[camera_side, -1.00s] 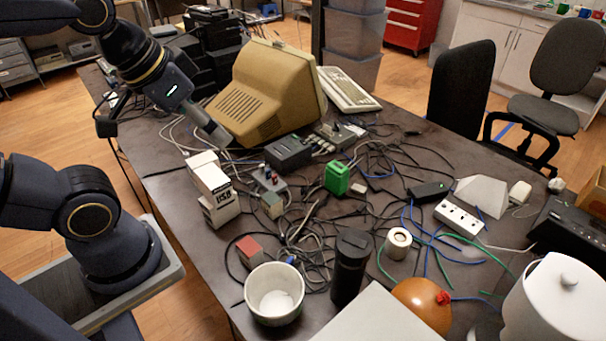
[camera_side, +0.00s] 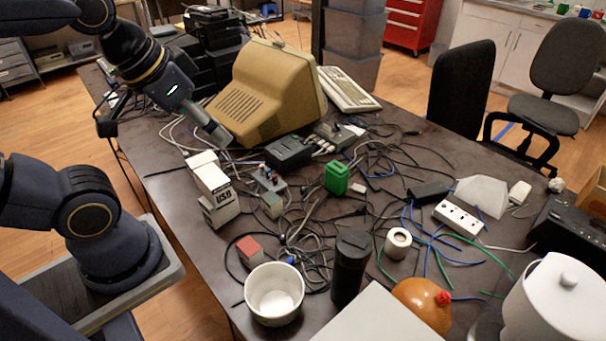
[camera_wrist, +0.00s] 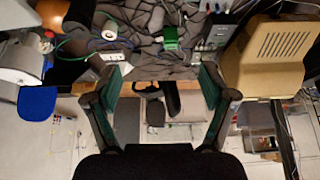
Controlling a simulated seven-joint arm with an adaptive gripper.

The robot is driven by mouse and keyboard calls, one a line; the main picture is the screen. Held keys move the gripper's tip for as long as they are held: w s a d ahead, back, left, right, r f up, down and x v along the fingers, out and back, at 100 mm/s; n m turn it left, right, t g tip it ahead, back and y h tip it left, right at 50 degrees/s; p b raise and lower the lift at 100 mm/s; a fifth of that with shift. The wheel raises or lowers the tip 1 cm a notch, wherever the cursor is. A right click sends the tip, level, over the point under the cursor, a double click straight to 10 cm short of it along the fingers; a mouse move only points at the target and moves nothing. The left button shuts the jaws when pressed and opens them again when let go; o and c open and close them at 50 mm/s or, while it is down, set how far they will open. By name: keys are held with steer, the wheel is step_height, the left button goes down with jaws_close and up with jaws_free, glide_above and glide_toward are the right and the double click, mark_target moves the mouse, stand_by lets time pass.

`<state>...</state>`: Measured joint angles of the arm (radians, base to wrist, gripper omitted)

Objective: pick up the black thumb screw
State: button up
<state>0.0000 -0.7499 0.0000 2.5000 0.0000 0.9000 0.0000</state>
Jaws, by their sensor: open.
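I cannot make out the black thumb screw for certain in either view; among the dark cables it is too small or hidden. A small grey box with red and blue terminals (camera_side: 269,180) stands on the table in the side view. My gripper (camera_wrist: 160,88) is open in the wrist view, its two fingers spread wide with nothing between them. In the side view my gripper (camera_side: 221,137) hangs above the table's left part, in front of the beige monitor (camera_side: 265,95).
The table (camera_side: 180,215) is crowded with tangled cables, a black box (camera_side: 288,152), a green block (camera_side: 337,178), white boxes (camera_side: 213,185), a white pot (camera_side: 274,294) and a black cylinder (camera_side: 350,267). The table's left edge strip is mostly clear.

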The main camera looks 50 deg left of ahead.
steer(key=c, duration=0.6)
steer(key=n+g, duration=0.2)
steer(key=g, duration=0.4)
glide_above(283, 238)
step_height(283, 238, down, 23)
steer(key=f, duration=1)
steer(key=shift+w+a, duration=0.1)
steer(key=shift+a, duration=0.15)
steer(key=shift+d+f, duration=0.1)
steer(key=shift+f, duration=2.8)
